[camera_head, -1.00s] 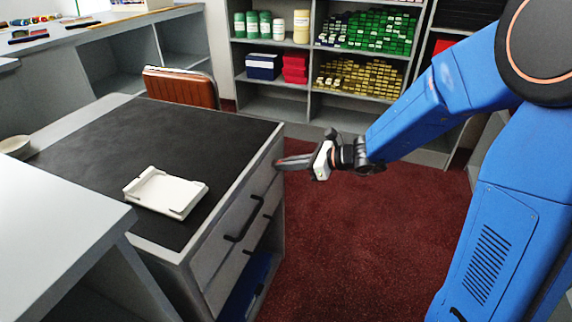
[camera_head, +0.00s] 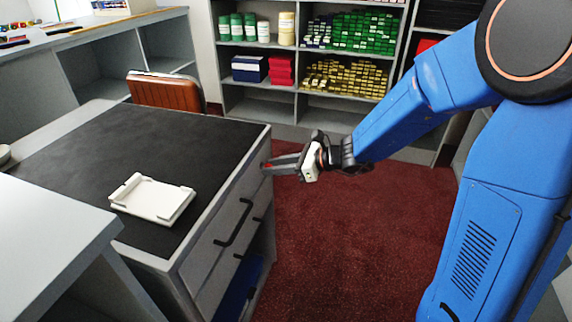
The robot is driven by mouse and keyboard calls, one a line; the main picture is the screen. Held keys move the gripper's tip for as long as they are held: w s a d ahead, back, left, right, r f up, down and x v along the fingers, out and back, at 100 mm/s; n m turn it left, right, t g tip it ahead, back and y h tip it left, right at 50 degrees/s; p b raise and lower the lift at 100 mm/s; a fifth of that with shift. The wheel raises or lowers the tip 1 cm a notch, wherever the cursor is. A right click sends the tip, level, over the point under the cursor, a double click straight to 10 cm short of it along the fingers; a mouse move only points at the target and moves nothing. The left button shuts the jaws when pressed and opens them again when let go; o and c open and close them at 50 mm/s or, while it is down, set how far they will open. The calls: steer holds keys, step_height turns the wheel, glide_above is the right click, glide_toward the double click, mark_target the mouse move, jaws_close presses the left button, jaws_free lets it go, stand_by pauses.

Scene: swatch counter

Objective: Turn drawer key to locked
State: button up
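The desk (camera_head: 215,108) has a black top and grey drawers on its right side. My gripper (camera_head: 268,165) reaches left, with its fingertips at the far upper end of the drawer front (camera_head: 222,236), close to it or touching. A small red spot shows at the fingertips; I cannot tell whether it is part of a key or carpet seen between the fingers. The drawer key and its lock are not clearly visible, so its turn position cannot be read. Whether the fingers are open or shut is too small to tell.
A white tray (camera_head: 150,200) lies on the desk. Black handles (camera_head: 236,222) stick out of the drawer fronts. A brown chair (camera_head: 166,93) stands behind the desk, and shelves (camera_head: 290,105) line the back. The red carpet (camera_head: 340,240) right of the desk is clear.

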steer(key=v, duration=1.7)
steer(key=shift+s+d, duration=0.1)
steer(key=shift+d, duration=0.05)
steer(key=s+d+f+n+g+h, duration=0.1)
steer(key=s+n+h, duration=0.2)
steer(key=s+n, duration=0.4)
steer(key=s+d+f+n+g+h, duration=0.1)
steer(key=s+d+n+g+h, duration=0.1)
steer(key=s+n, duration=0.5)
steer(key=s+d+r+n+t+h, duration=0.1)
steer(key=s+d+n+t+h, duration=0.2)
steer(key=s+d+n+h, duration=0.4)
steer(key=s+d, duration=0.3)
steer(key=d, duration=0.1)
steer(key=shift+d+r+n+h, duration=0.3)
steer(key=shift+r+n, duration=0.1)
